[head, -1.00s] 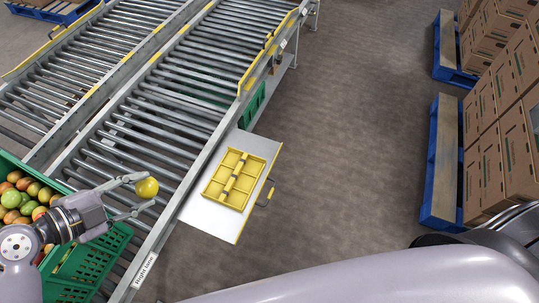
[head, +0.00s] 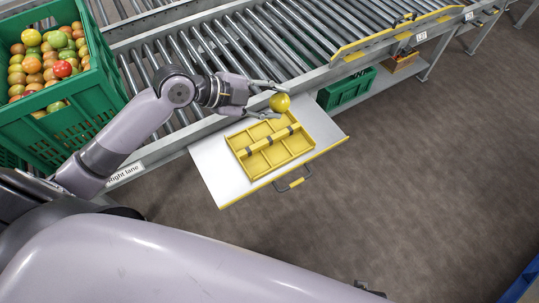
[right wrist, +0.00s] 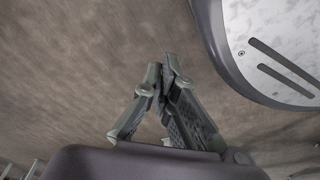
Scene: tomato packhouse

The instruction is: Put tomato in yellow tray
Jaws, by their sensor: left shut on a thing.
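A yellow tomato (head: 280,103) is held between the fingertips of my left gripper (head: 279,101) in the head view. The gripper is shut on it, and it appears at the back edge of the yellow tray (head: 284,166), above the shelf. The tray has several compartments, which look empty, and a raised middle bar with grey bands. It lies on a white pull-out shelf (head: 217,170). My right gripper (right wrist: 165,72) shows in the right wrist view with its fingertips together and nothing between them, over bare floor.
A green crate (head: 75,125) full of mixed tomatoes stands at the left on the roller conveyor (head: 215,50). Another green crate (head: 345,92) sits under the conveyor. The shelf has a yellow-gripped handle (head: 294,183).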

